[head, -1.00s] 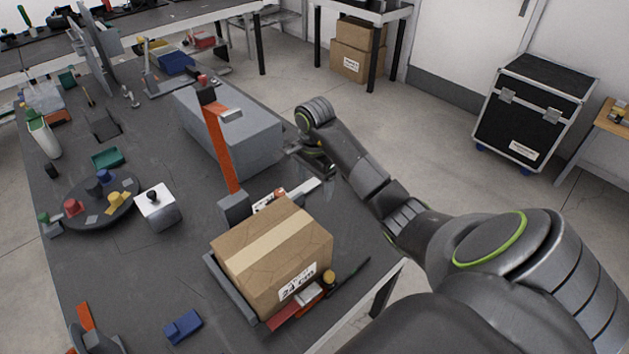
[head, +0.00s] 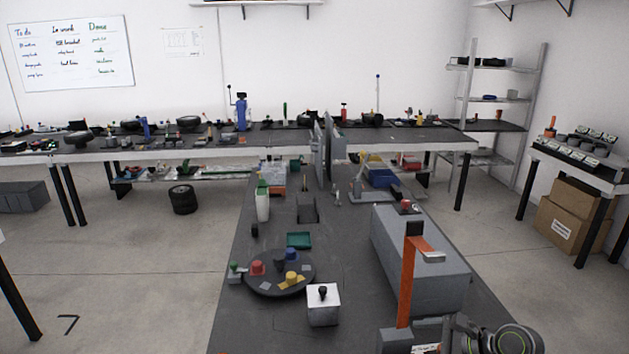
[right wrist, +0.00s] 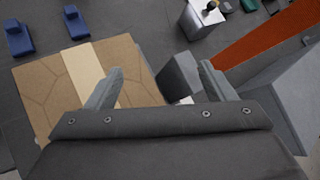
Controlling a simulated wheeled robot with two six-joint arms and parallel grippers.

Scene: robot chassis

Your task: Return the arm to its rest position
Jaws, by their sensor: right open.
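My right arm (head: 495,339) shows at the bottom right of the head view, close to the orange upright. In the right wrist view my right gripper (right wrist: 160,68) is open, its two grey fingers wide apart and nothing between them. Below the gripper lies a cardboard box (right wrist: 42,88) with a pale tape strip, to the left. My left gripper is not in view.
An orange upright (head: 407,285) on a grey base stands beside a long grey block (head: 425,270). A white box with a black knob (head: 323,308) and a round dark tray (head: 262,286) stand left. Dark table surface (head: 350,250) lies clear between.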

